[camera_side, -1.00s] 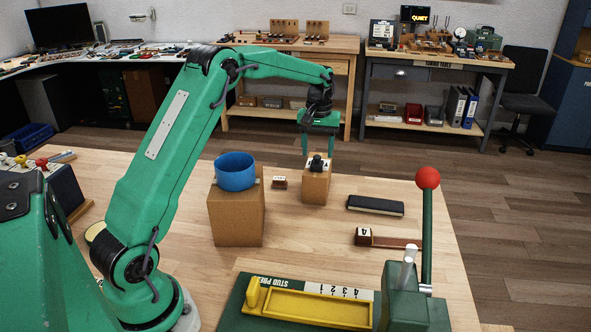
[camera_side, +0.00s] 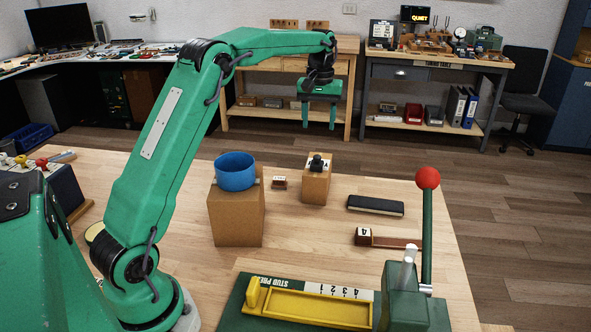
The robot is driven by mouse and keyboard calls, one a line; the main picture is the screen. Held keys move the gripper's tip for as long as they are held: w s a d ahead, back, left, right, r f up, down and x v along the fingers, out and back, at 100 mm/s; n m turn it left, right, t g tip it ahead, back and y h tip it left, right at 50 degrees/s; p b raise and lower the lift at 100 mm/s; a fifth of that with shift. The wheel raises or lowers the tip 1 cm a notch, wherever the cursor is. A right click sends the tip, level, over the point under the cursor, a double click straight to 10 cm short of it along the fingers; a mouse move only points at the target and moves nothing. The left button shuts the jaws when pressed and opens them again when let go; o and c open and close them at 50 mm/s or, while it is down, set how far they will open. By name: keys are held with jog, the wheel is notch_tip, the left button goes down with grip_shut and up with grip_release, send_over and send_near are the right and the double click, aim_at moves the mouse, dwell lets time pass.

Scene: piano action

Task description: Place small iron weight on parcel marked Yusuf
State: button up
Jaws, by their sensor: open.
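A small dark iron weight (camera_side: 318,161) with a knob rests on top of a small brown parcel (camera_side: 315,187). The parcel stands upright on the wooden bench, and a white label with dark lettering shows on its top, partly covered by the weight. I cannot read the whole name. My green gripper (camera_side: 319,125) hangs above and behind the parcel in the picture, fingers pointing down. It is open, empty and apart from the weight.
A larger brown box (camera_side: 236,217) with a blue bowl (camera_side: 236,171) on it stands left of the parcel. A small labelled block (camera_side: 280,183) lies between them. A black bar (camera_side: 375,206), a green press (camera_side: 412,300) with a red-knobbed lever and a yellow tray (camera_side: 318,308) are nearer.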

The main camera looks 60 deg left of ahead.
jog(key=shift+d, duration=0.1)
jog(key=s+d+r+m+t, duration=0.35)
jog(key=s+d+r, duration=0.45)
jog(key=s+d, duration=0.45)
jog(key=s+d+f+m+t, duration=0.1)
jog(key=s+d+f+m, duration=0.1)
jog(key=s, duration=0.7)
jog(key=s+d+f+m+t, duration=0.1)
jog(key=s+d+f+m, duration=0.2)
jog(key=s, duration=0.6)
jog(key=shift+s+d+f, duration=0.2)
jog(key=shift+s+f, duration=0.05)
jog(key=shift+f, duration=0.35)
